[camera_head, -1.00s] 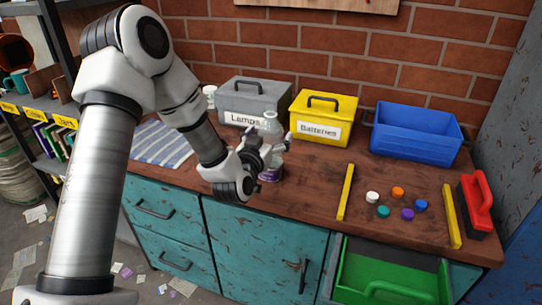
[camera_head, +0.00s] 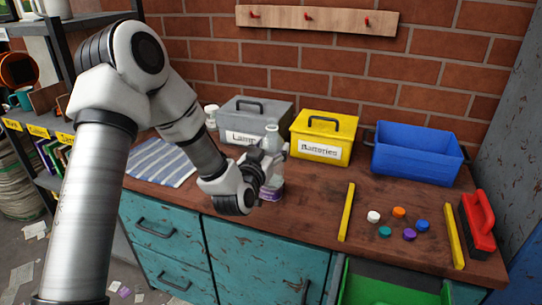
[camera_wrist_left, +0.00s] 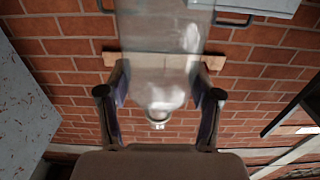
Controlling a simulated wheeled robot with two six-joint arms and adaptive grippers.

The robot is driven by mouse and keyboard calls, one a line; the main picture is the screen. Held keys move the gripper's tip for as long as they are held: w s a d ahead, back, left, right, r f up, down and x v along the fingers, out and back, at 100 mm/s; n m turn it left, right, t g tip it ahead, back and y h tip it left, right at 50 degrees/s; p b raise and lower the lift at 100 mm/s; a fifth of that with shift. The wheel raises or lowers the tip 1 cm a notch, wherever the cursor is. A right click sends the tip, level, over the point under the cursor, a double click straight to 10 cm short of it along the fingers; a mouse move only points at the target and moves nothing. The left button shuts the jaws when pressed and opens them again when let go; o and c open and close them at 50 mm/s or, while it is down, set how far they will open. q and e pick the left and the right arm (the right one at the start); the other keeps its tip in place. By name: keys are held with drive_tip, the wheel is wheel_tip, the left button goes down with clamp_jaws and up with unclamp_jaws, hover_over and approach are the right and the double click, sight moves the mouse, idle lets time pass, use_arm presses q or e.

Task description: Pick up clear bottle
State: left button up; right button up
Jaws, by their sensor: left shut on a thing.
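The clear bottle (camera_head: 272,136) stands upright near the bench's front edge, with a purple band low on its side. My left gripper (camera_head: 268,162) is shut around its middle and hides part of it. In the left wrist view the see-through bottle (camera_wrist_left: 160,60) lies between the two dark fingers of the left gripper (camera_wrist_left: 158,82), its neck and cap end low in the picture. I cannot tell whether the bottle's base touches the bench. My right gripper is not in view.
Behind the bottle are a grey Lamps box (camera_head: 262,110), a yellow Batteries box (camera_head: 321,135) and a blue bin (camera_head: 415,153). A striped cloth (camera_head: 160,162) lies left. Several coloured caps (camera_head: 397,212) lie between yellow strips (camera_head: 347,212) at right, beside a red-handled tool (camera_head: 480,215).

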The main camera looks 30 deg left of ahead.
sight(271, 121)
use_arm(q)
wheel_tip(271, 121, up, 16)
drive_tip(key=shift+s+f+p, duration=0.1)
drive_tip(key=shift+f+p, duration=0.15)
drive_tip(key=shift+p, duration=0.7)
drive_tip(key=shift+r, duration=0.15)
drive_tip(key=shift+f+b, duration=2)
drive_tip(key=shift+f, duration=0.4)
